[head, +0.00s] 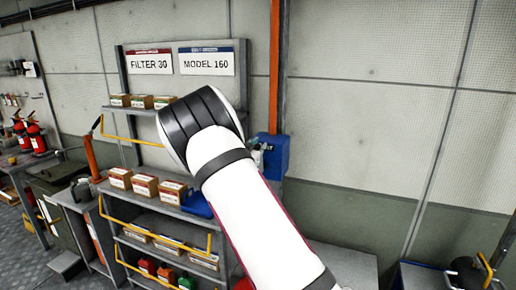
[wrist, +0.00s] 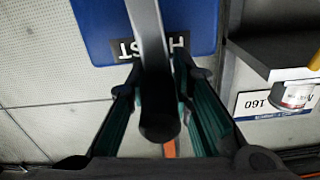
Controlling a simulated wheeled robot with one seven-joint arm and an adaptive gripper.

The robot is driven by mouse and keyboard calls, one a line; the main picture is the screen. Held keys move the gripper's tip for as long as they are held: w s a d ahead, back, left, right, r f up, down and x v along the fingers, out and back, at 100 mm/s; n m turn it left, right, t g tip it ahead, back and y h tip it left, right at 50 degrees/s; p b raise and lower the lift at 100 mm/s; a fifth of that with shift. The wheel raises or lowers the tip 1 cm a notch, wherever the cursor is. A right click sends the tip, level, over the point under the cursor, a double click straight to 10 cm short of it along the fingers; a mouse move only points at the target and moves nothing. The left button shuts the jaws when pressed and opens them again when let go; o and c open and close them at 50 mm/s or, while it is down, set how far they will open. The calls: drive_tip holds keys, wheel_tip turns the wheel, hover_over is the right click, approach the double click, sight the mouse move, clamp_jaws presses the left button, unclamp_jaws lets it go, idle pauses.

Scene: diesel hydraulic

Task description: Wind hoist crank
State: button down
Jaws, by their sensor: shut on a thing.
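The blue hoist box (head: 278,152) is mounted low on an orange post against the wall, right of my arm in the head view. In the wrist view the hoist box (wrist: 92,28) fills the top, with its "HOIST" label upside down and partly covered. The grey crank arm (wrist: 147,35) runs down across the box and ends in a dark round handle (wrist: 159,118). My gripper (wrist: 160,88) has its fingers on either side of the handle and is shut on it. In the head view my arm mostly hides the gripper and crank.
A shelf rack (head: 150,205) with several small cartons stands left of my arm, under signs reading FILTER 30 and MODEL 160 (head: 206,62). In the wrist view a dark shelf (wrist: 275,50) juts in at right. The wall right of the post is bare.

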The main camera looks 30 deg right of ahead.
drive_tip(key=w+a+f+n+b, duration=0.5)
drive_tip(key=w+f+n+b, duration=0.3)
drive_tip(key=n, duration=0.5)
drive_tip(key=s+d+f+n+b, duration=0.1)
drive_tip(key=s+f+n+b, duration=0.2)
drive_tip(key=f+n, duration=0.5)
drive_tip(key=shift+s+d+f+n+b, duration=0.2)
drive_tip(key=shift+n+b, duration=0.6)
drive_tip(key=shift+n, duration=1.5)
drive_tip(key=c, duration=1.5)
unclamp_jaws()
drive_tip(key=shift+r, duration=0.1)
